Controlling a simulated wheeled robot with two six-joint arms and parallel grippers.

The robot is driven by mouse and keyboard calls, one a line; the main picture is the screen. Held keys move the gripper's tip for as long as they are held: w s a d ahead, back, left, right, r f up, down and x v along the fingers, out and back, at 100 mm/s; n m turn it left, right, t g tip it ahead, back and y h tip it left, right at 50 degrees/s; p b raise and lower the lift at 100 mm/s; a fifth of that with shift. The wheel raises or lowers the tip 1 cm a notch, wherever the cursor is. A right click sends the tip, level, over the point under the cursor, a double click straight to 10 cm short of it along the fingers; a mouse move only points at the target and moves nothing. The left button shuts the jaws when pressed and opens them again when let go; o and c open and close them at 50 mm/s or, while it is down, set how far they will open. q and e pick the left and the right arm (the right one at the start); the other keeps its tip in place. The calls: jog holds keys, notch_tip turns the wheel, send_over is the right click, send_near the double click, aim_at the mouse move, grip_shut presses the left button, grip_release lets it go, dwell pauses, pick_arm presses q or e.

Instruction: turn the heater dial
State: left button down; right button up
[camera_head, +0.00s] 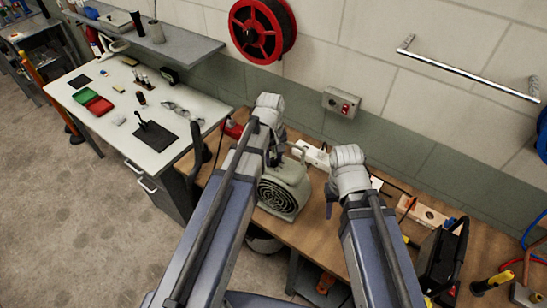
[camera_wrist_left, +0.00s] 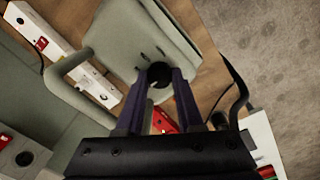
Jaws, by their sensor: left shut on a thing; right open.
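The heater (camera_head: 283,192) is a grey-green box with a round front grille, standing on the wooden bench. Its top and carrying handle show in the left wrist view (camera_wrist_left: 125,40). The black round dial (camera_wrist_left: 158,73) is on the heater's top. My left gripper (camera_wrist_left: 158,78) is shut on the dial, with one finger on each side of it. In the head view my left gripper (camera_head: 274,157) is over the heater's top, and the arm hides part of the heater and the dial. My right gripper (camera_head: 330,208) is open and empty, to the right of the heater.
A white power strip (camera_head: 312,154) lies behind the heater, and a red object (camera_head: 233,130) lies to its left. A switch box (camera_head: 342,102) and a red reel (camera_head: 262,30) are on the wall. A wooden block (camera_head: 428,213) and black toolbox (camera_head: 442,255) are at the right.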

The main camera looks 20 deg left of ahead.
aim_at(272, 160)
pick_arm(q)
jog(key=shift+n, duration=0.5)
jog(key=c, duration=0.8)
grip_release()
jog(key=shift+r, duration=0.15)
notch_tip(272, 160, up, 8)
jog(key=p, duration=0.8)
jog(key=shift+s+a+f, duration=0.15)
jog(key=shift+f, duration=0.05)
jog(key=shift+f, duration=0.1)
